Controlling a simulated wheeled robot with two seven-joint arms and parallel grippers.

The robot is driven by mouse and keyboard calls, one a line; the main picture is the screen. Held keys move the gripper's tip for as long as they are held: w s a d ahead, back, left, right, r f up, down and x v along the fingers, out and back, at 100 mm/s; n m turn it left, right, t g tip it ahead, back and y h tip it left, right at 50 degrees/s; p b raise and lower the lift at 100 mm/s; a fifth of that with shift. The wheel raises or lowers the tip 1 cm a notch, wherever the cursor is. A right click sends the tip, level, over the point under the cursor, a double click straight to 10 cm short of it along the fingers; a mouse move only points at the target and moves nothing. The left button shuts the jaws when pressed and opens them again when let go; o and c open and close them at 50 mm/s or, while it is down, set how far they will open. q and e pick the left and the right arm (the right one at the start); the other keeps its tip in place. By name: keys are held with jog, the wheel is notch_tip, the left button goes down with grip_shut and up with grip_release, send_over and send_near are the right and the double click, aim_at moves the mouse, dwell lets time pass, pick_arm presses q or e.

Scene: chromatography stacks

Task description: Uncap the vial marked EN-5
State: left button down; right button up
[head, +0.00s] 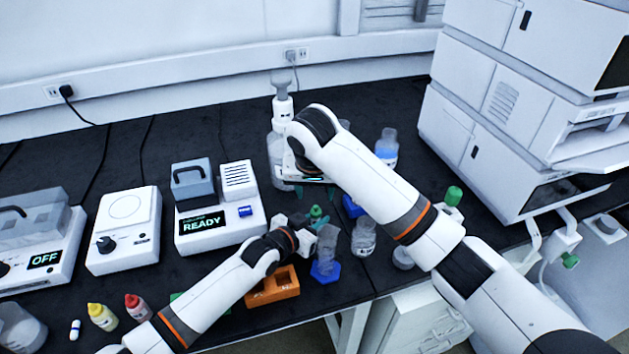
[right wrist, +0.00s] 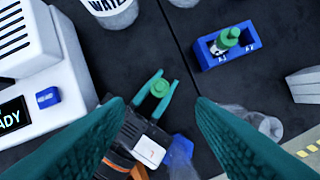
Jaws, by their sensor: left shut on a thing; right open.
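My left gripper (head: 308,222) is shut on a vial with a green cap (head: 316,211). In the right wrist view the cap (right wrist: 160,88) shows between the teal fingertips of my left gripper (right wrist: 156,100); the vial's body and any label are hidden. My right gripper (right wrist: 160,100) is open and empty, with its fingers pointing down above the held vial, one to each side of the cap in the picture. A second green-capped vial (right wrist: 230,38) sits in a blue two-slot rack (right wrist: 226,54). I cannot read EN-5 on either vial.
An orange rack (head: 286,289) and a cylinder on a blue base (head: 325,272) stand close to my left gripper. A clear bottle (head: 364,240) is to their right. A pump bottle (head: 280,140) stands behind. The READY device (head: 220,226) is on the left.

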aim_at(316, 208)
jog(key=x, duration=0.8)
grip_shut()
jog(key=shift+r, duration=0.25)
dwell(0.7)
jog(key=shift+r, duration=0.9)
